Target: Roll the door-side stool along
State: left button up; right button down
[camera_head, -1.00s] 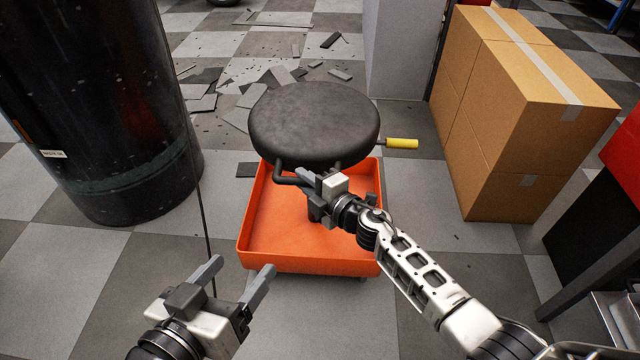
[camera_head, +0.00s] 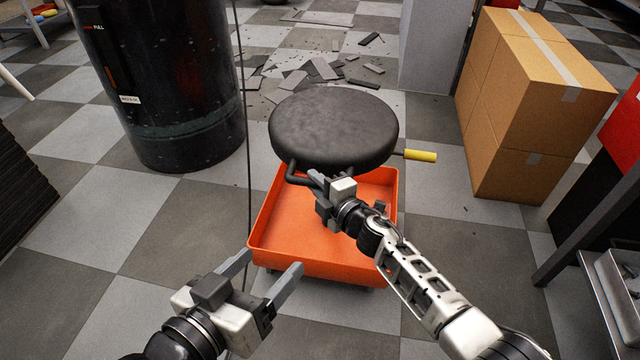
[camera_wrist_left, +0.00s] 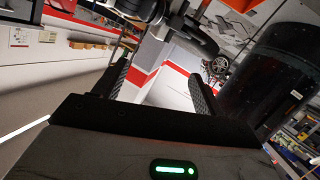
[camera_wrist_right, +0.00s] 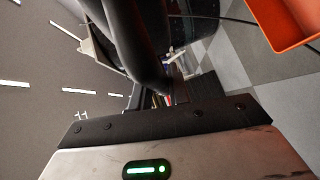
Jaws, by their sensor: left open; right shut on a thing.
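The stool has a round black seat (camera_head: 334,128) over an orange tray base (camera_head: 318,262), with a dark tubular handle (camera_head: 293,172) below the seat's near edge. A yellow-gripped lever (camera_head: 420,155) sticks out at its right. My right gripper (camera_head: 318,180) is shut on the dark handle; its fingers are partly hidden, and the dark bar (camera_wrist_right: 150,50) crosses close in the right wrist view. My left gripper (camera_head: 268,272) is open and empty, in front of the tray's near left corner. Its two fingers also show apart in the left wrist view (camera_wrist_left: 158,85).
A large black drum (camera_head: 165,90) stands at the left, with a thin dark cable (camera_head: 247,150) hanging beside it. Dark debris (camera_head: 320,70) litters the floor beyond the stool. Stacked cardboard boxes (camera_head: 515,110) and a metal-framed bench (camera_head: 590,225) are at the right. Floor at near left is clear.

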jog(key=shift+d, duration=0.1)
pick_arm(q)
jog(key=shift+f, duration=0.1)
pick_arm(e)
jog(key=c, duration=1.3)
grip_release()
jog(key=shift+s+d+r, duration=0.1)
jog(key=shift+s, duration=0.15)
pick_arm(q)
jog(key=f+p, duration=0.1)
jog(key=a+f+g+y+p, duration=0.1)
jog(key=p, duration=0.1)
jog(key=f+g+p, duration=0.1)
jog(key=p, duration=0.1)
jog(key=shift+s+a+f+y, duration=0.15)
jog(key=shift+s+a+y, duration=0.15)
jog(key=shift+y, duration=0.1)
pick_arm(e)
jog(key=v, duration=1.5)
jog(key=shift+s+d, duration=0.15)
pick_arm(q)
jog(key=shift+w, duration=0.15)
